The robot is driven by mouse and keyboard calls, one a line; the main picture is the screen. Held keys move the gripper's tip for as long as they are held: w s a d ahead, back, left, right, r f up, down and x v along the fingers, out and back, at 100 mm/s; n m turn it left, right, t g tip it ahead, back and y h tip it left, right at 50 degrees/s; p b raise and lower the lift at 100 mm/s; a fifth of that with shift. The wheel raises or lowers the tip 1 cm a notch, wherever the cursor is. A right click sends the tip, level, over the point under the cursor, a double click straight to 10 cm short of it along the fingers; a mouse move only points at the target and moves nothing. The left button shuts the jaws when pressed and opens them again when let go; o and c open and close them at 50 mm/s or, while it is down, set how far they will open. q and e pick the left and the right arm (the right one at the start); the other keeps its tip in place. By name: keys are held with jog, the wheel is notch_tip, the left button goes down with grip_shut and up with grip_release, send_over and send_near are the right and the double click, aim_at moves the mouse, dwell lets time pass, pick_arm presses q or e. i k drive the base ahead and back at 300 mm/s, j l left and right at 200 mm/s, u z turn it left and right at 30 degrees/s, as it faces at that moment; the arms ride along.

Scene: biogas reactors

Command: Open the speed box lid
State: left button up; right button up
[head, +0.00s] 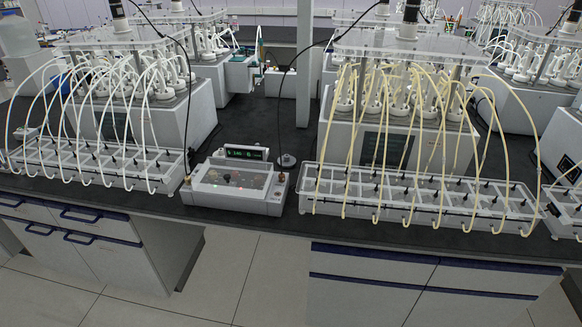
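The speed box (236,187) is a low pale grey box near the front edge of the dark bench, between two reactor units. A cable runs up from each side of the box. Neither of my grippers shows in the head view.
White-tubed racks (95,165) stand left of the box and yellow-tubed racks (420,200) stand close on its right. Tubes arch above both racks. Cabinets with blue handles (80,215) are under the bench. The tiled floor (240,270) in front is clear.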

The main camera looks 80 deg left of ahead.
aim_at(196, 187)
jog(key=u, duration=3.4)
